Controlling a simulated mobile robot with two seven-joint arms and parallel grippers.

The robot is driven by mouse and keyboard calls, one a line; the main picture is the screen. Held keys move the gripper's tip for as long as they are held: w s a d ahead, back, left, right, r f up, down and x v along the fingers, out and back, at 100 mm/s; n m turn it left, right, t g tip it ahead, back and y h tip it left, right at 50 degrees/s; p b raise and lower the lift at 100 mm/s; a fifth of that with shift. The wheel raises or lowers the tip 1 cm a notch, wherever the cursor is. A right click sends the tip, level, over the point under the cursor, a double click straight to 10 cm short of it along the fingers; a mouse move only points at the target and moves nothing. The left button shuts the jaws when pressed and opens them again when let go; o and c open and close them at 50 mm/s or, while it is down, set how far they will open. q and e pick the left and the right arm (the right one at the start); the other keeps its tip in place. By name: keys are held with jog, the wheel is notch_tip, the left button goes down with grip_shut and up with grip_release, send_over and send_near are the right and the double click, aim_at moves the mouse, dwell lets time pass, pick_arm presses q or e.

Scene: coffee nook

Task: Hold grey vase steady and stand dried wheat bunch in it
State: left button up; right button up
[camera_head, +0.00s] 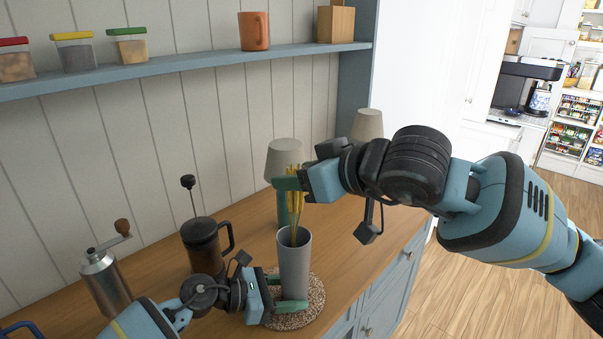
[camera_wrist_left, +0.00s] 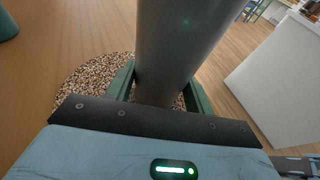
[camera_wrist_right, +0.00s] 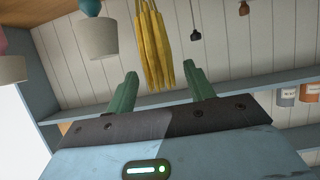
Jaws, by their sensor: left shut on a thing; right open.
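The grey vase (camera_head: 294,266) stands upright on a round speckled mat (camera_head: 315,305). My left gripper (camera_head: 283,293) is shut on the vase low down; the left wrist view shows the vase (camera_wrist_left: 180,45) between its fingers (camera_wrist_left: 160,92). The yellow dried wheat bunch (camera_head: 296,205) stands in the vase, its lower end inside the mouth, hidden from there down. My right gripper (camera_head: 285,186) is open beside its upper part. In the right wrist view, which is upside down, the wheat (camera_wrist_right: 152,50) shows beyond the spread fingers (camera_wrist_right: 160,90), apart from both.
Two lamps with pale shades (camera_head: 286,152) (camera_head: 367,125) stand behind the wheat. A dark French press (camera_head: 203,245) and a metal grinder (camera_head: 105,280) are on the left. A blue shelf (camera_head: 190,68) with jars and an orange mug (camera_head: 253,31) runs above. The counter's front edge lies right.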

jog(key=v, duration=1.2)
dwell(0.8)
pick_arm(q)
jog(key=o, duration=0.8)
jog(key=shift+o, duration=0.2)
jog(key=v, duration=1.2)
jog(key=shift+s, duration=0.1)
